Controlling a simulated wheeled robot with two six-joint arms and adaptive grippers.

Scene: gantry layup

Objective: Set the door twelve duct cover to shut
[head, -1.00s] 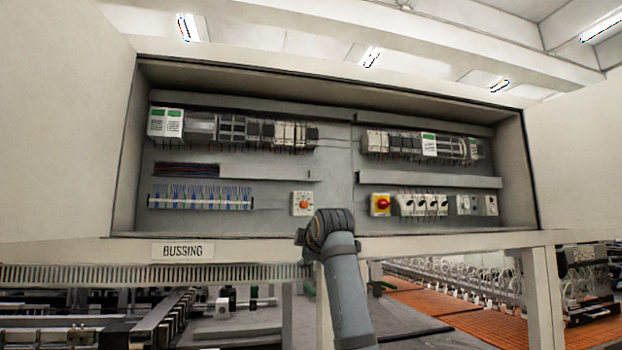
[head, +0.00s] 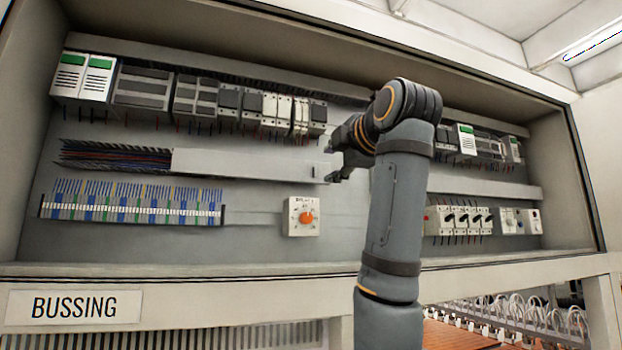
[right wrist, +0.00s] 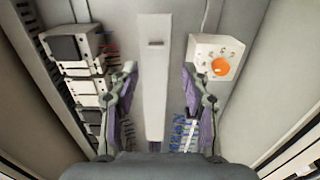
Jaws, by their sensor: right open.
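The duct cover (head: 245,165) is a pale grey strip on the middle wiring duct in the cabinet. It lies over the right part of that duct, and bundled wires (head: 115,156) are exposed at the left. A small dark slot marks its right end. In the right wrist view the cover (right wrist: 154,85) runs between my fingers. My right gripper (head: 333,163) is at the cover's right end; it also shows in the right wrist view (right wrist: 158,75), open, with one finger on each side of the strip. Contact cannot be told. My left gripper is not in view.
A white box with an orange knob (head: 303,216) sits just below the cover's right end, close to one finger. Relay modules (head: 245,108) line the rail above, and a terminal strip (head: 130,207) lies below. The cabinet's lower edge carries a BUSSING label (head: 74,307).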

